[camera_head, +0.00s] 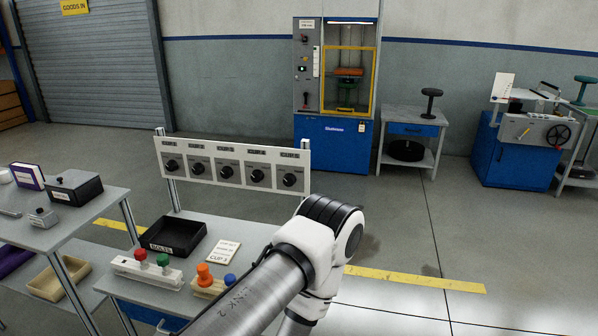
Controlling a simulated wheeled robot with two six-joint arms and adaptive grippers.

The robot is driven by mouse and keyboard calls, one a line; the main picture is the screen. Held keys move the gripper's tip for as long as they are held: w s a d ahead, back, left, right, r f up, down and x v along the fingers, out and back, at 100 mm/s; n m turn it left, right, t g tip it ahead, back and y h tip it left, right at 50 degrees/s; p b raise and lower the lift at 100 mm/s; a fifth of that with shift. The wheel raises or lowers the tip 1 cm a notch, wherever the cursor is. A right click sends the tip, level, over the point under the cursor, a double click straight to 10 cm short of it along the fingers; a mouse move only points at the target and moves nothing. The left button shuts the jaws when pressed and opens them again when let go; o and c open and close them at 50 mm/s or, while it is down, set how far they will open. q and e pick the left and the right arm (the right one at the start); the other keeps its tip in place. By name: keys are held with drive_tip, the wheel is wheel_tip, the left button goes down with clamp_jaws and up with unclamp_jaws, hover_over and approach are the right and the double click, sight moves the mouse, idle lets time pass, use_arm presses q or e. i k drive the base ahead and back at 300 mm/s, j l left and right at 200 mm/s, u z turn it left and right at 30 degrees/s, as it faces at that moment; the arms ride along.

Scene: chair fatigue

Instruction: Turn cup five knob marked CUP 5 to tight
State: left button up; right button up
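A white panel (210,178) on upright posts stands at the back of the near workbench. It carries a row of several black knobs, each on a grey plate with a small label above. The rightmost knob (290,180) is at the panel's right end; its label (289,155) is too small to read surely, and its setting cannot be made out. One of my arms, white and metallic, crosses the lower middle, its joint below and right of the panel. It does not cover the knobs. Neither gripper shows.
The bench holds a black bin (173,237), a lettered card (222,252), a white block with red and green knobs (147,268), and an orange knob (205,274). A side table (95,205) stands left. A blue test machine (334,140) stands behind. The floor right of the panel is open.

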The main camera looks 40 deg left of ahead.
sight(289, 179)
drive_tip(key=i+l+u, duration=0.1)
drive_tip(key=i+u, duration=0.35)
drive_tip(key=i+l+u, duration=0.2)
drive_tip(key=u, duration=0.3)
drive_tip(key=i+l+u, duration=0.65)
drive_tip(key=l+u, duration=0.25)
drive_tip(key=j, duration=0.1)
